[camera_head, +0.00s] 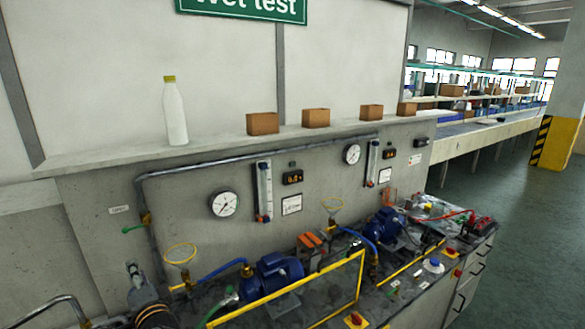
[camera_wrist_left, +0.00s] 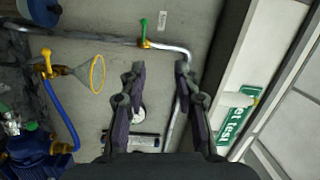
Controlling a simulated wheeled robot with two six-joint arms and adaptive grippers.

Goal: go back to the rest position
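My left gripper (camera_head: 140,277) is at the lower left of the head view, in front of the grey wall panel of the pump line. In the left wrist view the two dark fingers of this gripper (camera_wrist_left: 160,69) are spread apart with nothing between them. A grey pipe (camera_wrist_left: 172,48) and a green-handled valve (camera_wrist_left: 144,32) show beyond the fingertips, apart from them as far as I can tell. My right gripper is in neither view.
A white bottle (camera_head: 174,112) and several brown boxes (camera_head: 263,124) line the ledge. Open floor (camera_head: 525,215) lies at the right.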

